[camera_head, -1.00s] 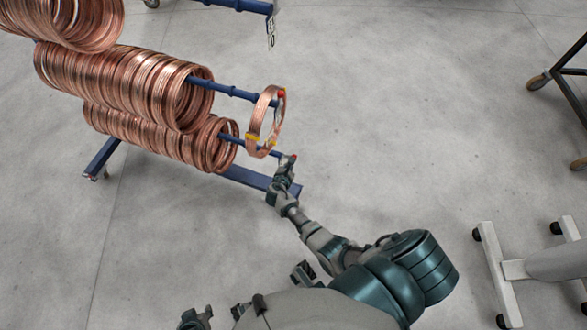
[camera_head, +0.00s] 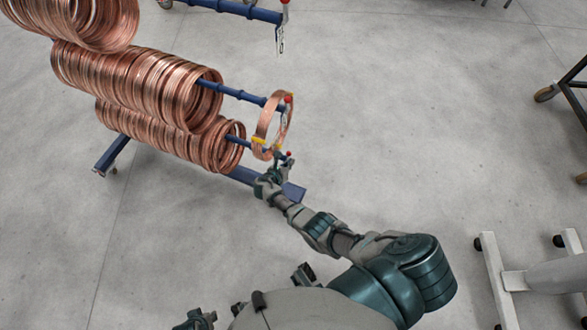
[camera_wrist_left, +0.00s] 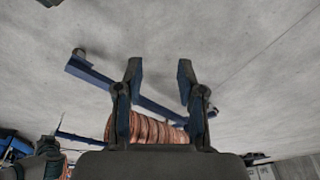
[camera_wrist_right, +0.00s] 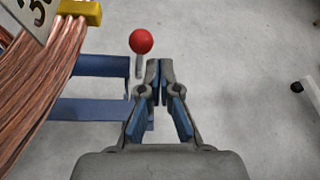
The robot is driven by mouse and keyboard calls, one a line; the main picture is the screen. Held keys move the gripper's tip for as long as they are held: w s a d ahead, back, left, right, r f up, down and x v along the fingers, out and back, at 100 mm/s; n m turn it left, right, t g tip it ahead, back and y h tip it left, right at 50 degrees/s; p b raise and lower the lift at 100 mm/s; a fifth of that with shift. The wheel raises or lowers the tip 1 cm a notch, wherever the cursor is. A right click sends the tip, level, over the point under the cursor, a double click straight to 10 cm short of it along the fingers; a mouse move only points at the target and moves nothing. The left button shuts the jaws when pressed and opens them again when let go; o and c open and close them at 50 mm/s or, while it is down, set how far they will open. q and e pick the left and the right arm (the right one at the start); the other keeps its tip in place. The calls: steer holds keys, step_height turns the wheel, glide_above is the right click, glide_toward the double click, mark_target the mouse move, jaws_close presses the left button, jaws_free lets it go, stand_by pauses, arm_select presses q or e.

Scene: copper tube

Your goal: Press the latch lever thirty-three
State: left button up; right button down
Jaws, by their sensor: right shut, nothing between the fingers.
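A latch lever with a red ball knob (camera_wrist_right: 142,41) on a short grey stem stands just left of my right fingertips in the right wrist view. The red knob also shows small in the head view (camera_head: 289,154) at the end of the lower blue rod. My right gripper (camera_wrist_right: 160,70) is shut and empty, its tips close to the lever; contact cannot be told. It is also at the rod's end in the head view (camera_head: 278,164). A number plate (camera_wrist_right: 35,14), partly cut off, starts with a 3. My left gripper (camera_wrist_left: 159,70) is open and empty.
A thin copper coil (camera_head: 263,120) with yellow clips hangs by the upper blue rod (camera_head: 238,91), close to my right gripper. Another red knob (camera_head: 288,99) is on that rod. Large copper coils (camera_head: 150,80) fill the rack at left. White wheeled legs (camera_head: 500,270) stand at right.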

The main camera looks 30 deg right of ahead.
steer(key=shift+r+p, duration=0.6)
steer(key=shift+r, duration=0.2)
